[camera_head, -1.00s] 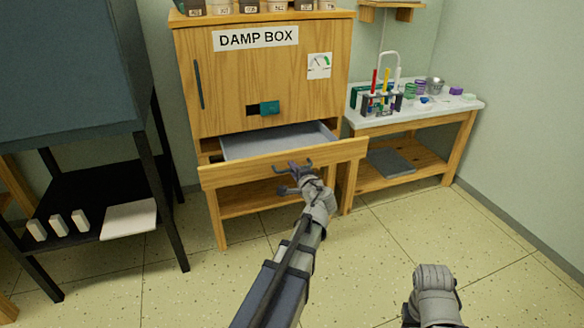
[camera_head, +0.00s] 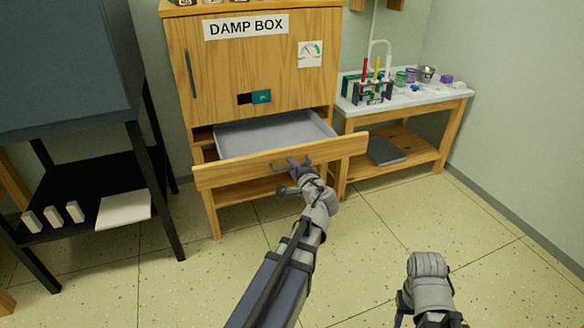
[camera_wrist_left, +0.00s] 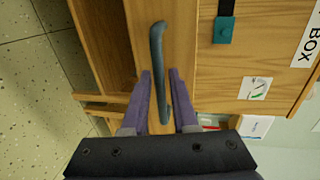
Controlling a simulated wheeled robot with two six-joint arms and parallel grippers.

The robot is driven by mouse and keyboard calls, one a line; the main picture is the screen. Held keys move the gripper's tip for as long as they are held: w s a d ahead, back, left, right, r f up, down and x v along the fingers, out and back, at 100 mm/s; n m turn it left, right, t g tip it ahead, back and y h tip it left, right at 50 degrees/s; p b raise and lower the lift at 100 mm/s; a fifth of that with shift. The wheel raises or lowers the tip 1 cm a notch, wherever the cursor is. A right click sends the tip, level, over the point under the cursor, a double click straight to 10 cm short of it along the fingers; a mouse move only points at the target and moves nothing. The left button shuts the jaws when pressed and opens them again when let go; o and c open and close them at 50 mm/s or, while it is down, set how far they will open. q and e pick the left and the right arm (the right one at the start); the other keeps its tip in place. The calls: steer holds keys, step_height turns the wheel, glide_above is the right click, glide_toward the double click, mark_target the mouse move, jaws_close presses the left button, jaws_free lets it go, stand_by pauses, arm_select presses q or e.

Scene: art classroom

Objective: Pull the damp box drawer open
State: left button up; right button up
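The wooden damp box (camera_head: 215,62) stands upright at the centre of the head view, with its label near the top. Its drawer (camera_head: 230,175) is pulled part way out below the door, and the grey inside (camera_head: 270,133) shows empty. My left gripper (camera_head: 292,168) is at the middle of the drawer front. Exact finger contact is hard to see. My right arm shows at the lower right, but its fingertips do not.
A black shelf stand (camera_head: 85,180) with white blocks is at the left. The floor (camera_head: 370,225) in front of the drawer is clear apart from my arms.

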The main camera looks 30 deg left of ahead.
arm_select(q)
steer(key=p+v, duration=0.1)
steer(key=v, duration=0.6)
steer(key=shift+s+d+p, duration=0.25)
steer(key=shift+d+p, duration=0.05)
steer(key=s+d+f+n+g+h+p, duration=0.1)
steer(key=s+d+f+g+h+p, duration=0.2)
steer(key=s+d, duration=0.45)
steer(key=s+d+f+n+g+h+p, duration=0.2)
steer(key=s+d+f+g+h+p, duration=0.15)
steer(key=d, duration=0.65)
steer(key=s+d+f+n+g+h+p, duration=0.1)
steer(key=s+d+f+g+h+p, duration=0.1)
steer(key=s+d+g+h, duration=0.35)
steer(key=d+r+t+y+p, duration=0.1)
steer(key=d+r+p, duration=0.2)
steer(key=r+p, duration=3.4)
steer(key=shift+s+r+t+p, duration=0.3)
steer(key=shift+s+r+p, duration=0.05)
steer(key=shift+s+p, duration=0.15)
